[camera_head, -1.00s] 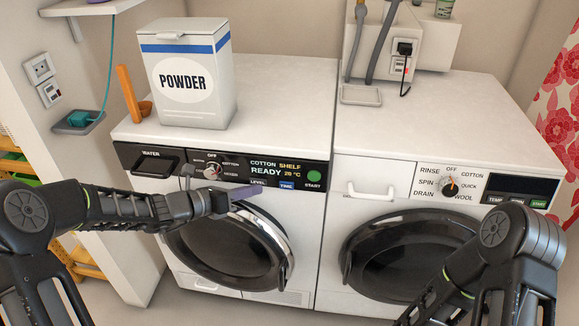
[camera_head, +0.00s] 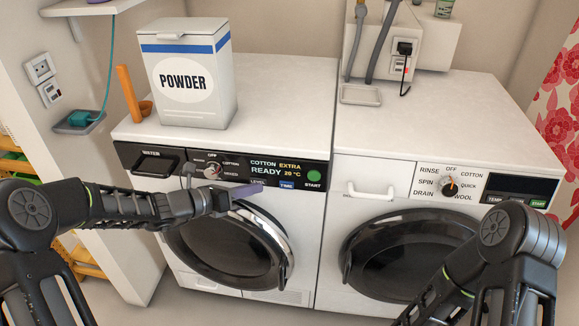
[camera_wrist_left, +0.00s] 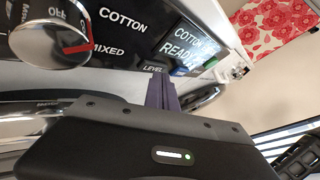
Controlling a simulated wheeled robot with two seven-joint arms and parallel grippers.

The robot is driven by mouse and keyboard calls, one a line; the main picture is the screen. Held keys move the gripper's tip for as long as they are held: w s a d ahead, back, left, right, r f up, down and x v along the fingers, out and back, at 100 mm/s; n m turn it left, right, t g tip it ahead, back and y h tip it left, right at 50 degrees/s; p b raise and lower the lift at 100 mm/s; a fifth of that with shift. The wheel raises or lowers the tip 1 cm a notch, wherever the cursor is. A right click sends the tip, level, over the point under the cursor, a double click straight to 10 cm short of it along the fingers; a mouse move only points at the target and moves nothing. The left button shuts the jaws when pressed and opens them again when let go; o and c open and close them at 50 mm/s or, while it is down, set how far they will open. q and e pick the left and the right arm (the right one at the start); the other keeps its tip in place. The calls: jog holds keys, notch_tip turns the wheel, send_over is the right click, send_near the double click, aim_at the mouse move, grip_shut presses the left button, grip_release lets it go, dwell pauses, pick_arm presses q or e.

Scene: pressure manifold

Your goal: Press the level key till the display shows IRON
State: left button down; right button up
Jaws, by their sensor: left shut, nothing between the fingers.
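The left machine's display (camera_head: 276,169) reads COTTON EXTRA, READY, 20 °C. The dark level key (camera_head: 257,182) sits below it on the black panel, left of the blue TIME key (camera_head: 287,185). My left gripper (camera_head: 260,189) is shut and empty, its purple fingertips just below the level key. In the left wrist view the fingertips (camera_wrist_left: 161,84) point at the LEVEL key (camera_wrist_left: 154,69); I cannot tell whether they touch it. My right arm shows at the lower right of the head view, but its gripper is out of frame.
The programme dial (camera_head: 212,171) and green START button (camera_head: 314,175) flank the display. A powder box (camera_head: 186,105) and an orange scoop (camera_head: 129,95) stand on top of this machine. A second machine (camera_head: 440,140) stands to the right.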

pick_arm(q)
jog(key=shift+s, duration=0.4)
jog(key=s, duration=0.6)
jog(key=shift+a, duration=0.25)
dwell(0.7)
